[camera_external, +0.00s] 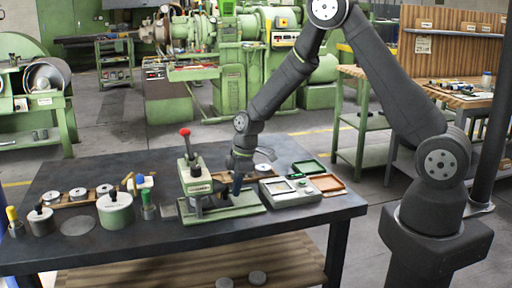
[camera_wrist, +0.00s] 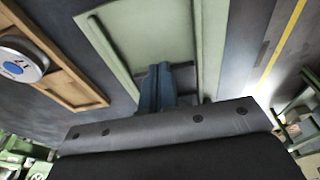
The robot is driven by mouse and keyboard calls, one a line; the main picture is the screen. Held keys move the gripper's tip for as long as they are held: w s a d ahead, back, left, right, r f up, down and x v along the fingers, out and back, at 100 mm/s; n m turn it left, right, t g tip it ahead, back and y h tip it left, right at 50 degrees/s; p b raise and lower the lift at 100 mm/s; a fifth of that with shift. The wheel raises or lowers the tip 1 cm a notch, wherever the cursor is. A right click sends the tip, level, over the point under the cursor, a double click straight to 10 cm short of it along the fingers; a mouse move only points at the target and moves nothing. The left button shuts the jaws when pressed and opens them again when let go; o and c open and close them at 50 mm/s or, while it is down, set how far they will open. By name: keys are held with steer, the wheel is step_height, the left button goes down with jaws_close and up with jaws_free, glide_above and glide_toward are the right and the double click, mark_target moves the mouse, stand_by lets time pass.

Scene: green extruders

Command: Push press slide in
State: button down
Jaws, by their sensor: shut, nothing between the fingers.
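A green press (camera_external: 196,182) with a red-knobbed lever (camera_external: 185,132) stands upright on the dark table. Its long green base (camera_external: 232,208) reaches to the right, towards the grey scale-like device. My gripper (camera_external: 237,188) is shut and empty, pointing down low over the right part of this base, to the right of the press column. In the wrist view my blue fingers (camera_wrist: 158,84) are together over a dark slot between raised rails of the green base (camera_wrist: 115,40). The slide cannot be told apart clearly, and I cannot tell whether the fingers touch it.
A grey device (camera_external: 291,192) and green and orange trays (camera_external: 326,183) stand close to the right. A wooden tray with metal discs (camera_external: 76,196), a green-sided weight (camera_external: 116,212) and small handled tools are to the left. The table's front right is clear.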

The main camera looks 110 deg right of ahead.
steer(key=shift+w, duration=0.2)
steer(key=shift+w, duration=1)
steer(key=shift+s+r, duration=0.25)
steer(key=shift+s, duration=0.3)
steer(key=shift+s+r, duration=0.25)
steer(key=shift+s, duration=0.25)
steer(key=s+r, duration=0.3)
steer(key=r, duration=0.4)
steer(key=shift+f, duration=0.1)
steer(key=w+f, duration=0.1)
steer(key=f, duration=0.1)
steer(key=w+f, duration=0.1)
steer(key=f, duration=0.2)
steer(key=w+f, duration=0.1)
steer(key=f, duration=0.1)
steer(key=shift+w+f, duration=0.15)
steer(key=shift+w, duration=0.25)
steer(key=shift+w+f, duration=0.2)
steer(key=shift+w, duration=0.2)
